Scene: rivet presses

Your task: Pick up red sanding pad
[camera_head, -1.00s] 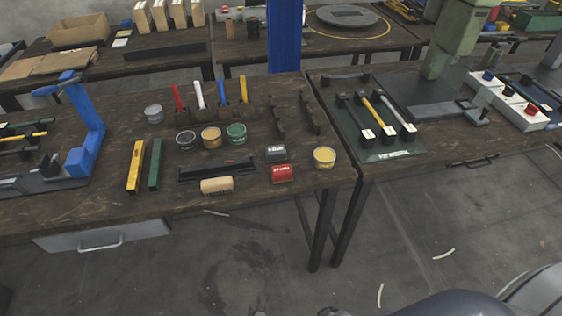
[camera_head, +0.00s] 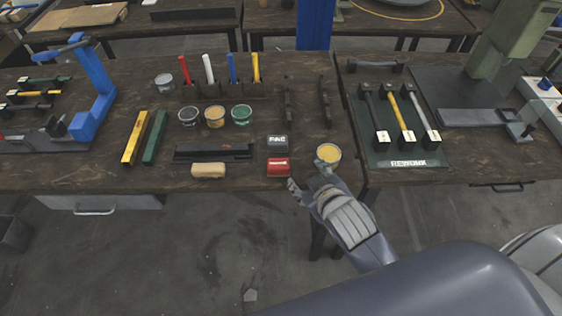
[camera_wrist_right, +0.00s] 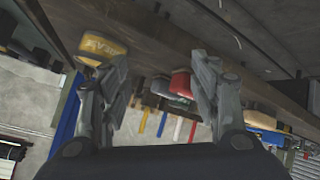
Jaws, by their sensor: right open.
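The red sanding pad (camera_head: 278,167) lies near the front edge of the wooden bench, just in front of a dark grey pad (camera_head: 278,143). In the right wrist view the red pad (camera_wrist_right: 181,83) shows between the fingers, farther off. My right gripper (camera_head: 310,178) is open and empty at the bench's front edge, to the right of the red pad and apart from it. Its fingers also show in the right wrist view (camera_wrist_right: 158,90), with nothing between them. My left gripper is not in view.
A yellow tin (camera_head: 328,153) stands right by a finger of my right gripper. A tan brush (camera_head: 208,170) lies left of the red pad, before a dark tray (camera_head: 213,152). Several tins and coloured sticks stand behind.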

